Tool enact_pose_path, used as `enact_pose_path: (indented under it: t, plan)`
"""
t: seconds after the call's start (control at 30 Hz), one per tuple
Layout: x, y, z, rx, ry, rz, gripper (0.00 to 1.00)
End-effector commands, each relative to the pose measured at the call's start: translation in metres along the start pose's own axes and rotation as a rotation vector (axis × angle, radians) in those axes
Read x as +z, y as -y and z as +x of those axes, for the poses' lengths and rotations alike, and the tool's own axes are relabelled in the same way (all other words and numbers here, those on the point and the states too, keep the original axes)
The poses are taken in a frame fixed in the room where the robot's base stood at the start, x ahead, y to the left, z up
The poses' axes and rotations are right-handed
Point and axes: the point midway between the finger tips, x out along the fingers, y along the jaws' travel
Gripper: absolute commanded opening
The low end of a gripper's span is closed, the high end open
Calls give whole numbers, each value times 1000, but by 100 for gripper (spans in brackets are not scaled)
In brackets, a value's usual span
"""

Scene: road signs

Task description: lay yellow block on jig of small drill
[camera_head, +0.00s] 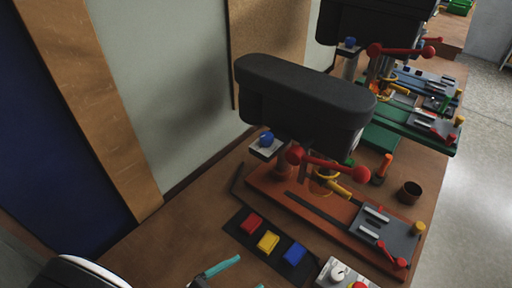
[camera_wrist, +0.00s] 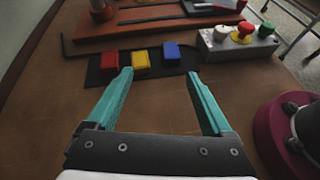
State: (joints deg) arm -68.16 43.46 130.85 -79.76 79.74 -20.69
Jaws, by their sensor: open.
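The yellow block (camera_head: 268,241) lies on a black mat (camera_head: 235,228) between a red block (camera_head: 251,223) and a blue block (camera_head: 294,254). In the wrist view the yellow block (camera_wrist: 141,60) shows just beyond my gripper (camera_wrist: 160,74), whose teal fingers are spread wide and empty. The nearer drill (camera_head: 300,100) has a black head over a red-orange base (camera_head: 300,203). A grey jig plate (camera_head: 388,232) with metal bars sits on that base's right end. A second drill (camera_head: 375,25) with a green base stands behind; I cannot tell which is the small one.
A grey control box (camera_head: 334,272) with knobs stands right of the mat. A thin dark bent rod (camera_head: 236,180) lies by the base. A brown cup (camera_head: 410,192) and an orange-handled tool (camera_head: 381,168) stand behind. Bare table lies before the mat.

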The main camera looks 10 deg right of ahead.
Motion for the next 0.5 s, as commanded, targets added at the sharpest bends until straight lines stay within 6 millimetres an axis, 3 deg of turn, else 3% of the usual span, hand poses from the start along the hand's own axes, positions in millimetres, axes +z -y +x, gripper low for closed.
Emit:
enact_pose_path:
  t: [0.07, 0.17, 0.5]
  plan:
    - [-22, -8, -7, 116, 29, -137, 85]
    - [-33, -14, -4, 175, 45, -207, 85]
    - [-31, -28, 82, 171, 43, -205, 85]
